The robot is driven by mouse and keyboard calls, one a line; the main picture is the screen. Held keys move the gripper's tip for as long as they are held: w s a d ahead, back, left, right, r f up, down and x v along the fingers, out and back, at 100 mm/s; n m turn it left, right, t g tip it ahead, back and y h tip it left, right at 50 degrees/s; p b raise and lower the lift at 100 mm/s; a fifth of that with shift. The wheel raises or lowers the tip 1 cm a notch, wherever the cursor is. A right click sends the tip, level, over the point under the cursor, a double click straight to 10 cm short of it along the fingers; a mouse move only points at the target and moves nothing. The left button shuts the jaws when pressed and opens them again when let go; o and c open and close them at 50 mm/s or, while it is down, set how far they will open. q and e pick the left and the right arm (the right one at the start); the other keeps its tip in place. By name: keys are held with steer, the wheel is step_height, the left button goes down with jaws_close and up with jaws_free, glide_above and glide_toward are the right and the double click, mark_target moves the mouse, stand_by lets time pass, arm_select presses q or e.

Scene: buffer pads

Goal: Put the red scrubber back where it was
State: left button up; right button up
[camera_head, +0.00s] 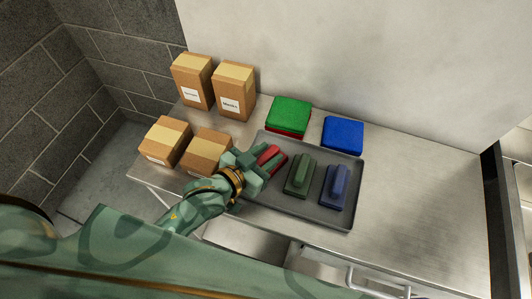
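The red scrubber (271,155) is at the left end of the grey tray (288,207), in line with a green scrubber (300,176) and a blue scrubber (335,187). My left gripper (262,163) reaches in from the left and is right at the red scrubber, covering its near left part. The fingers hide how they meet the scrubber, so I cannot tell whether they are closed on it. I also cannot tell whether the scrubber touches the tray. My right gripper is not in view.
Behind the tray, a green pad (290,112) lies on a red pad (289,135), with a blue pad (342,135) beside them. Several cardboard boxes (233,90) stand at the left. The metal table (420,200) is bare at the right. A wall rises behind.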

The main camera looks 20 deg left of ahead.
arm_select(q)
steer(key=shift+o, duration=0.2)
steer(key=shift+r, duration=0.15)
steer(key=shift+s+a+r, duration=0.1)
steer(key=shift+s+r, duration=0.05)
steer(key=shift+s, duration=0.15)
steer(key=p+v, duration=0.2)
steer(key=v, duration=0.8)
steer(key=shift+s+a, duration=0.1)
steer(key=shift+s+a+r, duration=0.2)
steer(key=shift+s, duration=0.25)
stand_by(0.4)
